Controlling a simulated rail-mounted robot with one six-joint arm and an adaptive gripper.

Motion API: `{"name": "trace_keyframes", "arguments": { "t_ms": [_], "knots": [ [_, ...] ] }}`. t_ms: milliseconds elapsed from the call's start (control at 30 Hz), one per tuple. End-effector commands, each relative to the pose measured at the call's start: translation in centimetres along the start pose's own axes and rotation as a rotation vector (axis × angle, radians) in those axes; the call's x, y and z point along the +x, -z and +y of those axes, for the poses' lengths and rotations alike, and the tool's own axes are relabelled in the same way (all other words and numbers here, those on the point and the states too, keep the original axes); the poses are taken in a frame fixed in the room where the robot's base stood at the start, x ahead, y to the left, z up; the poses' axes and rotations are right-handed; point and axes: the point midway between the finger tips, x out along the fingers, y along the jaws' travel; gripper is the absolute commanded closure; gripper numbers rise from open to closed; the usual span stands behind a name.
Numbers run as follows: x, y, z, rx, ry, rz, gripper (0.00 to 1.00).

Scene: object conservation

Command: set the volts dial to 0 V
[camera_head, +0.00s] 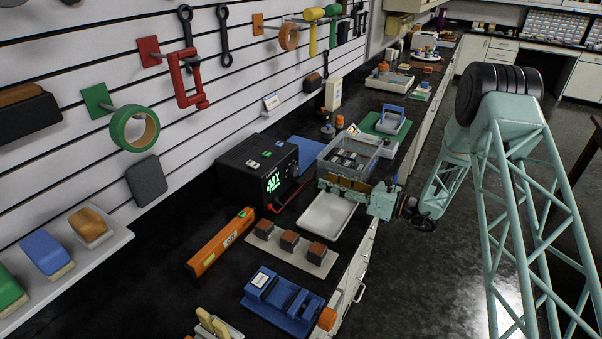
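The black power supply (240,167) stands on the bench against the slatted wall. Its green display (273,183) seems to read 48 V, with a smaller line below that is too small to read. The knobs on its front face are small and dark, and I cannot make out the volts dial's pointer. My gripper (328,183), at the end of my teal arm, reaches in from the right. It points left toward the right side of the power supply's front, with a visible gap. Its fingers are too small to show whether they are open or shut.
A grey bin (349,158) stands just behind my gripper, and a white tray (326,219) lies in front. An orange level (220,244), a board with brown blocks (290,243) and a blue fixture (283,302) lie nearer. A red lead (291,199) runs beside the supply.

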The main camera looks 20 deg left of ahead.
Motion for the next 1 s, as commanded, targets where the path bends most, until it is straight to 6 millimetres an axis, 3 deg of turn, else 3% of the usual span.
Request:
{"name": "trace_keyframes", "arguments": {
  "t_ms": [700, 1000],
  "knots": [
    [9.1, 0.0, 0.1, -0.001, -0.001, 0.000, 0.62],
    [11.6, 0.0, 0.0, 0.000, 0.000, 0.000, 0.62]
  ]
}}
